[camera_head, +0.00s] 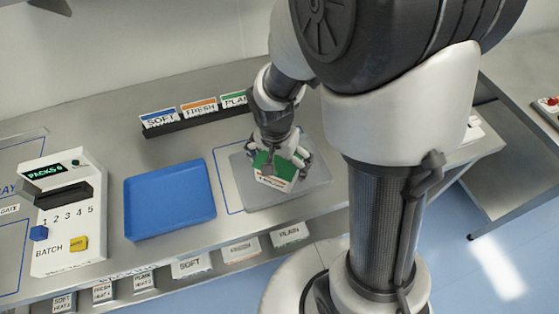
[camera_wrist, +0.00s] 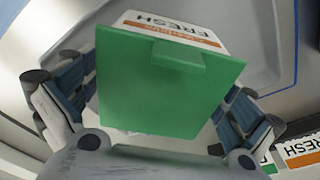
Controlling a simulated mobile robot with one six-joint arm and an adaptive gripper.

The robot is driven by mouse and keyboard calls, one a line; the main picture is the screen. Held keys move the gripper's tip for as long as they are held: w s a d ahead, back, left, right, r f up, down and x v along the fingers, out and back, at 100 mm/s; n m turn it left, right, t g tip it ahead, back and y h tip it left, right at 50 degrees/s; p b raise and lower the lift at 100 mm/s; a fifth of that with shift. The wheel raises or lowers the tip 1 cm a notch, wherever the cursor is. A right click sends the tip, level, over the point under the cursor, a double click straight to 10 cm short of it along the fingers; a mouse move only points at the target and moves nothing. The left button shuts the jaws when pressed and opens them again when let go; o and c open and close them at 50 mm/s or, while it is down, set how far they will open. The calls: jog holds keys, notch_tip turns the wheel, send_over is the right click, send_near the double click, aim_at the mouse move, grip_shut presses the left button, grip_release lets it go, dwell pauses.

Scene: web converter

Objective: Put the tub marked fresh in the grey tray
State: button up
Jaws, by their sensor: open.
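A tub with a green lid (camera_head: 270,162) sits in the grey tray (camera_head: 255,196) in the head view and looks tilted. In the wrist view its green lid (camera_wrist: 165,95) fills the middle, and its white side reads FRESH with an orange stripe. My gripper (camera_head: 284,157) is over the tray, its fingers open on either side of the tub. In the wrist view, gaps show between the fingers and the lid. The tub's underside is hidden, so I cannot tell how it rests on the tray floor. The grey tray (camera_wrist: 262,60) also shows behind it.
An empty blue tray (camera_head: 170,200) lies left of the grey tray. A white control box (camera_head: 68,225) stands farther left. A rack of SOFT, FRESH and PLAIN cards (camera_head: 195,122) stands behind. Labelled bins (camera_head: 240,250) line the front below the bench.

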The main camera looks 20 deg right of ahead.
jog(key=r+p, duration=0.1)
jog(key=r, duration=0.2)
jog(key=r+p, duration=0.1)
jog(key=r, duration=0.3)
jog(key=s+a+r+p, duration=0.1)
jog(key=r+p, duration=0.1)
jog(key=r, duration=0.2)
jog(key=shift+r, duration=0.2)
jog(key=s+d+r+n+t+y, duration=0.1)
jog(key=s+r+n+t, duration=0.2)
jog(key=s+r+n, duration=0.5)
jog(key=s+r, duration=0.5)
jog(key=s, duration=0.1)
jog(key=shift+n+t, duration=0.3)
jog(key=shift+n, duration=0.1)
jog(key=shift+d+r, duration=0.1)
